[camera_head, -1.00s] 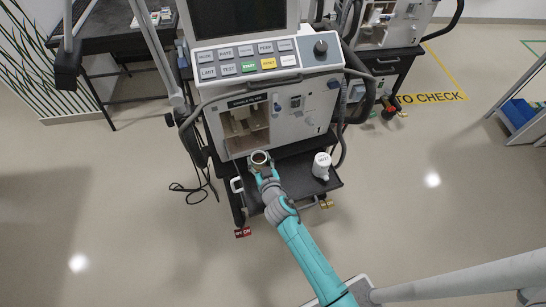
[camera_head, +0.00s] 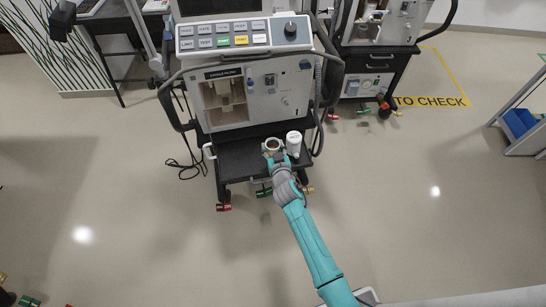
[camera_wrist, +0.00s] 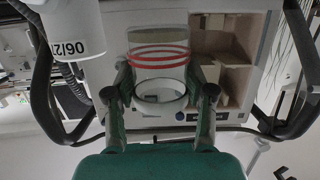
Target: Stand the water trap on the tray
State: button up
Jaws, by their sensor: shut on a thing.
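The water trap (camera_wrist: 158,72) is a clear cup with red rings, between my gripper's fingers (camera_wrist: 160,100) in the wrist view. My gripper (camera_head: 273,152) is shut on it. In the head view the trap's round, pale rim (camera_head: 272,144) shows from above, over the right part of the black tray (camera_head: 232,160) at the ventilator's front. I cannot tell whether the trap's base touches the tray; the base is hidden. A white canister (camera_head: 294,142) stands on the tray close to the right of the trap; it also shows in the wrist view (camera_wrist: 70,28).
The ventilator (camera_head: 285,95) rises behind the tray, with an open compartment (camera_head: 224,102) at left. A hose (camera_head: 320,125) hangs at its right side. The left part of the tray is bare. A second ventilator (camera_head: 372,60) stands at the back right. The floor in front is clear.

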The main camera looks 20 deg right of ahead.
jog(key=shift+a+f, duration=0.1)
jog(key=shift+f, duration=2.9)
jog(key=shift+f, duration=0.15)
jog(key=o, duration=1.2)
jog(key=shift+c, duration=0.2)
jog(key=v, duration=1.2)
